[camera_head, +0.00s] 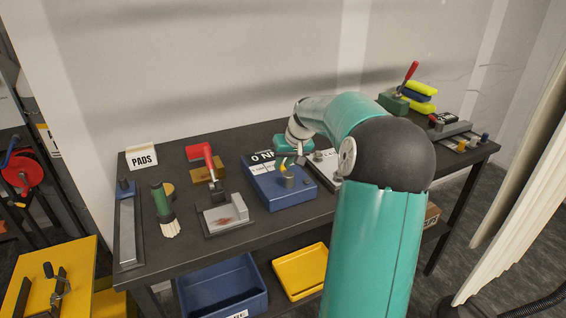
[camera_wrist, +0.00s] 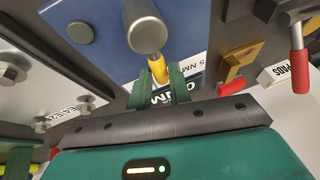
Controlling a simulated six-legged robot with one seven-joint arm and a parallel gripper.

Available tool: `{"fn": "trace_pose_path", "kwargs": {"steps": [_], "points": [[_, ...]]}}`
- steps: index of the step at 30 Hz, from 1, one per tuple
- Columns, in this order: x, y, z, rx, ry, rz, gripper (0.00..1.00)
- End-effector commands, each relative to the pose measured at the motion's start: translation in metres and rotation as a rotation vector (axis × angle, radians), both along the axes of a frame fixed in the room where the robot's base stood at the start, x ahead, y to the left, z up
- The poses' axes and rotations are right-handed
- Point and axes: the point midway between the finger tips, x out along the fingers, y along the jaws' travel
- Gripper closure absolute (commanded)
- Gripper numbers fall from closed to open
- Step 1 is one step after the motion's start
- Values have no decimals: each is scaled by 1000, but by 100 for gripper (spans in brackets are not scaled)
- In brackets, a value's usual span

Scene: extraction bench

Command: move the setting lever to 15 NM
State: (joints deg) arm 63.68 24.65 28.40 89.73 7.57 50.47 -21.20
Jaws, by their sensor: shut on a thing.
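The setting lever has a yellow handle (camera_wrist: 157,70) on a grey round pivot (camera_wrist: 147,32). It stands on a blue box (camera_head: 290,197) on the bench. My gripper (camera_wrist: 157,88) is shut on the handle's end, a green finger on each side. In the head view, the yellow handle (camera_head: 283,168) shows just below my gripper. In the wrist view the handle points toward a label (camera_wrist: 180,90) reading 0 NM upside down, partly hidden by my fingers. A white 5 NM label (camera_wrist: 205,62) lies beside it. No 15 NM mark is readable.
A PADS sign (camera_head: 142,158) and a green brush (camera_head: 160,203) are farther left.

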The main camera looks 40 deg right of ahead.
Motion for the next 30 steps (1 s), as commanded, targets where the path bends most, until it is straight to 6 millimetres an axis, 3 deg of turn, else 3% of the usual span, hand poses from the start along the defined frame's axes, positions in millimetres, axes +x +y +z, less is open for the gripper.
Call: {"fn": "trace_pose_path", "kwargs": {"steps": [21,30], "points": [[-15,-19,-1,-2,-4,-539,100],[-21,-24,-1,-1,-6,-696,100]]}}
